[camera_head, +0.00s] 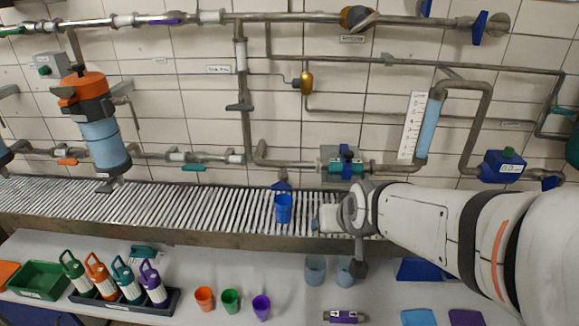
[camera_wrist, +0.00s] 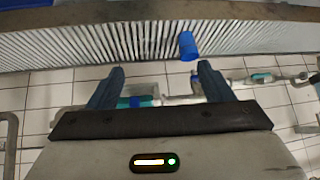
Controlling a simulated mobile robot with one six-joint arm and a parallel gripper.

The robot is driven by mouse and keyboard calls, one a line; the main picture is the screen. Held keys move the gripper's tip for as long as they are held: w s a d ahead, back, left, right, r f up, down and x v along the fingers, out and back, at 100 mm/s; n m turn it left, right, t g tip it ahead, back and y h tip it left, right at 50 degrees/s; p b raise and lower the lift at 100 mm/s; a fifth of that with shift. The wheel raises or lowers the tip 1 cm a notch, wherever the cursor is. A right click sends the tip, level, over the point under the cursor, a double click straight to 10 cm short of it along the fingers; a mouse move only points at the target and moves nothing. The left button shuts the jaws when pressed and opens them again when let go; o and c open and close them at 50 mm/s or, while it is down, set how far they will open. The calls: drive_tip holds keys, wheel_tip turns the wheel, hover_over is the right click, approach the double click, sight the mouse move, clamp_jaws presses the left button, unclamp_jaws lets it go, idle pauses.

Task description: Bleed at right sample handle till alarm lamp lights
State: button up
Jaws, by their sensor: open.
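The cup also shows in the wrist view (camera_wrist: 187,46), close to one finger. My gripper (camera_wrist: 160,84) is open, with nothing between its two dark blue fingers. In the head view my gripper (camera_head: 325,219) is just right of the cup; its fingertips are hard to make out. A blue box (camera_head: 504,166) at right has a green top; I cannot tell which lamp is the alarm.
A green-and-blue pump (camera_head: 345,163) and a sight tube (camera_head: 429,128) are on the wall beyond my arm. The front bench holds several coloured bottles in a dark rack (camera_head: 130,303), small cups, and a green bin (camera_head: 38,279). The grating (camera_head: 200,204) left of the cup is clear.

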drive_tip(key=w+a+f+t+y+b, duration=0.1)
drive_tip(key=w+a+f+t+b, duration=0.25)
drive_tip(key=w, duration=0.25)
drive_tip(key=w+a+f+t+b, duration=0.3)
drive_tip(key=w+a+b, duration=0.15)
drive_tip(key=w, duration=0.25)
drive_tip(key=m+t+h+b, duration=0.1)
drive_tip(key=t+h+b, duration=0.2)
drive_tip(key=t+b, duration=0.65)
approach(281, 186)
drive_tip(key=w+g, duration=0.1)
drive_tip(key=w, duration=0.1)
drive_tip(key=shift+s+r+x, duration=0.1)
drive_tip(key=shift+r+x, duration=0.1)
drive_tip(key=shift+x, duration=1.1)
drive_tip(key=shift+s+r+x, duration=0.1)
drive_tip(key=shift+r+x, duration=0.1)
drive_tip(key=shift+x, duration=1.1)
drive_tip(key=shift+s+r+x, duration=0.1)
drive_tip(key=shift+r+x, duration=0.05)
drive_tip(key=shift+x, duration=1.1)
drive_tip(key=shift+w, duration=0.1)
drive_tip(key=shift+c, duration=0.6)
